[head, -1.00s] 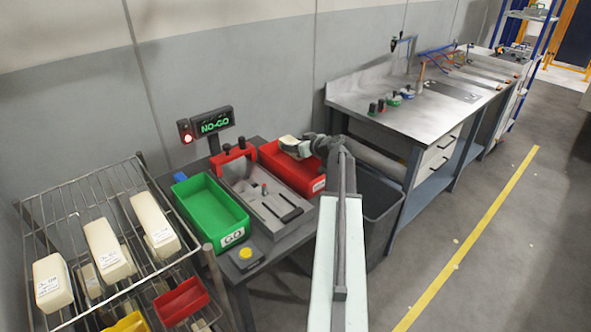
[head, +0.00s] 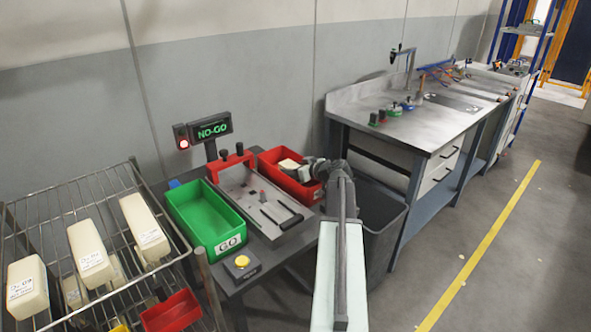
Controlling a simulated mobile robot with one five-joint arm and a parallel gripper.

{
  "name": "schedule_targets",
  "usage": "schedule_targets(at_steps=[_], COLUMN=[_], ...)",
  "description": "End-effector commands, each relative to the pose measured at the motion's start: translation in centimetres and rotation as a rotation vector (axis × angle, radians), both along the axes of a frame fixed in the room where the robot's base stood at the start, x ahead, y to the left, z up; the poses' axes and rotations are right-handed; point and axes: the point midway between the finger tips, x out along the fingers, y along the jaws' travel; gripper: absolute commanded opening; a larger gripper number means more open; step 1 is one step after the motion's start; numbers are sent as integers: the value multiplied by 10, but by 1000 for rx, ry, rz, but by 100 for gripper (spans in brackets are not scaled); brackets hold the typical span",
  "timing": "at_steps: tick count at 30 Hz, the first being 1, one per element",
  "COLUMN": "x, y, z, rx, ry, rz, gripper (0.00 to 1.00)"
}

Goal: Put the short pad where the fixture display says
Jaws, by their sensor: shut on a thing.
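The fixture display (head: 212,127) reads NO-GO, with a red lamp (head: 184,144) lit beside it. The short pad (head: 289,164) is a small cream piece held at the far end of my arm. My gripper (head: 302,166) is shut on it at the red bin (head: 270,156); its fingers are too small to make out. The pad is over or inside that bin; I cannot tell whether it touches the bottom. The green bin (head: 177,211), labelled GO, stands to the left. The grey fixture (head: 240,187) with a red clamp bridge lies between the bins.
A yellow button box (head: 242,263) sits at the table's front. A wire rack (head: 110,178) with cream blocks stands at left. A dark waste bin (head: 372,225) is right of the table, near a steel workbench (head: 430,125).

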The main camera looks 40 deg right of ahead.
Motion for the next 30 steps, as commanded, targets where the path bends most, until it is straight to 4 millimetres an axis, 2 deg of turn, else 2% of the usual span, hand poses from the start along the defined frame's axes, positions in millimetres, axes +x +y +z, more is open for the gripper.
schedule_targets(at_steps=[9, 10, 12, 20, 23, 25, 30], x=[0, 0, 0, 0, 1, 1, -41], y=[0, 0, 0, 1, 1, 1, 6], z=[-7, -7, -7, -7, 0, 11, 27], rx=[0, 0, 0, 0, 0, 0, 1], ry=[0, 0, 0, 0, 0, 0, 0], rz=[0, 1, 1, 1, 1, 1, -1], gripper=[11, 59, 72, 72, 72, 72, 72])
